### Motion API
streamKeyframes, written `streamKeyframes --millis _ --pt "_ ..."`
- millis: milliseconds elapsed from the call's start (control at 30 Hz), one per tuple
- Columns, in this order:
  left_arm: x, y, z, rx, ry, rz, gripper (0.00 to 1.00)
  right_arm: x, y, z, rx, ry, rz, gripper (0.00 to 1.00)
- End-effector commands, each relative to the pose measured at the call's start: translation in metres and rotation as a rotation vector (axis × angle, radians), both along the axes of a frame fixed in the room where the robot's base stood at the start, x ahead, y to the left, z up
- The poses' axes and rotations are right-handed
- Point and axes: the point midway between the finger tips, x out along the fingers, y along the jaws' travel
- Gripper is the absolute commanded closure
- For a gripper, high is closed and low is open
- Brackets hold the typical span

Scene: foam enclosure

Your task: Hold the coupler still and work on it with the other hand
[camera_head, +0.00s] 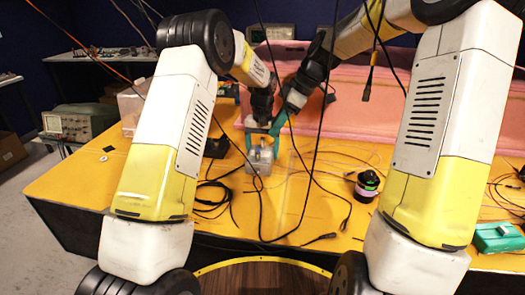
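A small silver-grey block, which I take to be the coupler (262,158), stands on the yellow table in the middle of the head view. My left gripper (262,128) points down at its top, and the two overlap in the picture. I cannot tell whether the fingers grip it. My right gripper (281,119) comes in from the upper right, slanting down to the left, with teal at its tip. It is close beside the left gripper, just above the block. The fingertips are too small and crowded to show their opening, and the block's top is partly hidden.
Loose black cables (258,205) lie around the block and toward the front. A black-and-green round object (367,184) stands to the right, a teal box (498,237) at the right edge. Pink foam (400,120) rises behind. Thin cables hang in front of the view.

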Motion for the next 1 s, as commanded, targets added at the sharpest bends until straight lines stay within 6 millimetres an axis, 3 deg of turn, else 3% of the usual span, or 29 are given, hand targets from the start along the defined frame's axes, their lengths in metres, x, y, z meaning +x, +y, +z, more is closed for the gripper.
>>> streamKeyframes --millis 33,267,300,467,567,767,1000 --pt "0.0 0.0 0.0 0.0 0.0 0.0 0.39 0.0 0.0 0.0 0.0 0.0 0.0 0.64" --pt "0.0 0.0 0.0 0.0 0.0 0.0 0.82 0.0 0.0 0.0 0.0 0.0 0.0 0.62" --pt "0.0 0.0 0.0 0.0 0.0 0.0 0.82 0.0 0.0 0.0 -0.001 -0.001 0.002 0.54" --pt "0.0 0.0 0.0 0.0 -0.001 0.0 0.82 -0.005 -0.005 -0.005 -0.07 -0.066 0.086 0.53" --pt "0.0 0.0 0.0 0.0 -0.001 0.0 0.82 -0.011 -0.013 -0.013 -0.19 -0.18 0.243 0.53" --pt "0.0 0.0 0.001 0.0 -0.001 0.0 0.82 -0.02 -0.024 -0.021 -0.517 -0.498 0.775 0.53" --pt "0.0 0.0 0.001 0.0 -0.001 0.0 0.82 -0.034 0.01 -0.024 -0.782 -0.822 1.478 0.53"
